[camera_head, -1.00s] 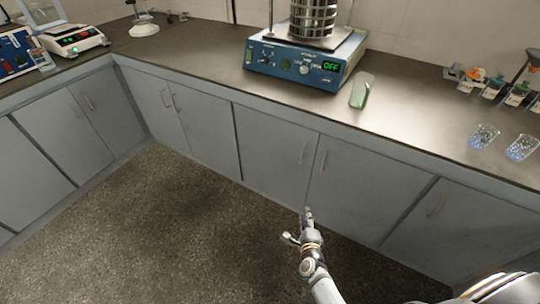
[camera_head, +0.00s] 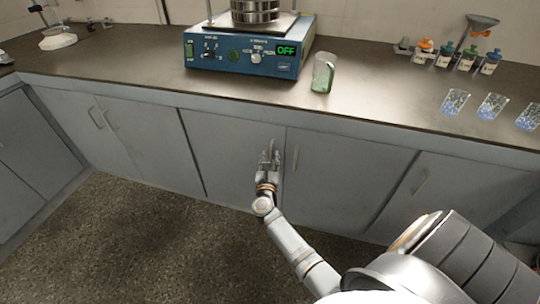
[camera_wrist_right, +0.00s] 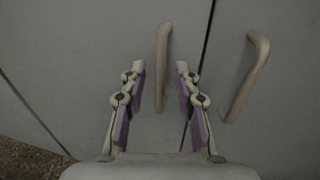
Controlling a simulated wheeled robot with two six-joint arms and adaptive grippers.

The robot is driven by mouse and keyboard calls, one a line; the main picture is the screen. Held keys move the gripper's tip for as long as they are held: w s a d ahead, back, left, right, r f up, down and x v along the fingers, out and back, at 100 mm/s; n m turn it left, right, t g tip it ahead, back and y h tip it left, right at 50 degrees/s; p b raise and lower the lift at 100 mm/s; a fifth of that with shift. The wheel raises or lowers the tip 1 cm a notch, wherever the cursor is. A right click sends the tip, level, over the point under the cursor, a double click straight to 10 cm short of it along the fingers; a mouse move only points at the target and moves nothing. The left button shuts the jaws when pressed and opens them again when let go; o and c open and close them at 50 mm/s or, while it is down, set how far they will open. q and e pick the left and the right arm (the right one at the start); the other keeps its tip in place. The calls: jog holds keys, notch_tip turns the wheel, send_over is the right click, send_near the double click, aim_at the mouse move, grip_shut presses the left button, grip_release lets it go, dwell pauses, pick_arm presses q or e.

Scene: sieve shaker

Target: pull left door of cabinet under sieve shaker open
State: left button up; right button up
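The sieve shaker (camera_head: 248,50) stands on the counter, its display reading OFF. Below it is a cabinet with a grey left door (camera_head: 228,150) and right door (camera_head: 345,175), both shut. My right gripper (camera_head: 270,153) is in front of the left door's right edge and covers most of that door's handle. In the right wrist view, my right gripper (camera_wrist_right: 160,72) is open. The left door's handle (camera_wrist_right: 162,60) appears between its fingers; I cannot tell whether they reach around it. The right door's handle (camera_wrist_right: 246,78) is to the right. My left gripper is not in view.
A green-tinted beaker (camera_head: 323,73) stands on the counter (camera_head: 390,95) right of the shaker. Several bottles and glasses stand farther right. More grey cabinets line both sides. The speckled floor (camera_head: 130,245) in front is clear.

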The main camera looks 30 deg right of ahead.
jog(key=shift+x, duration=0.95)
grip_shut()
